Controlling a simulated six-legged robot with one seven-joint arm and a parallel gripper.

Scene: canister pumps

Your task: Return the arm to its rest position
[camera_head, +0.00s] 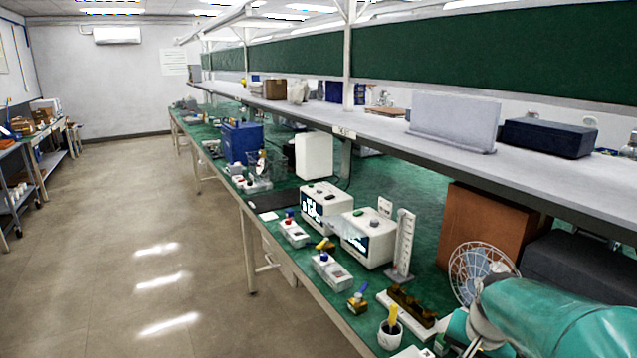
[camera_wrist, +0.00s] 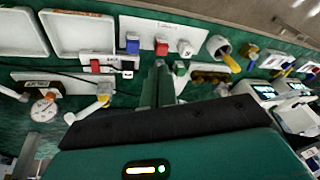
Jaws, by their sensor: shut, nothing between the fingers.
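My teal arm (camera_head: 560,312) reaches in from the bottom right corner in the head view, over the near end of the green bench (camera_head: 425,205). The gripper's end is not clear in that view. In the wrist view my gripper (camera_wrist: 160,66) points away over the bench top, with its fingers together and nothing held. My dark and green wrist housing fills the lower part of that view. A white panel with blue, red and white knobs (camera_wrist: 161,46) lies beyond the fingertips.
A fan (camera_head: 480,272), a cup (camera_head: 390,334), a brown block on a white base (camera_head: 411,307) and white monitors (camera_head: 368,238) crowd the bench near my arm. A shelf (camera_head: 430,135) runs above. White trays (camera_wrist: 78,33) sit at upper left. The floor aisle (camera_head: 130,240) is clear.

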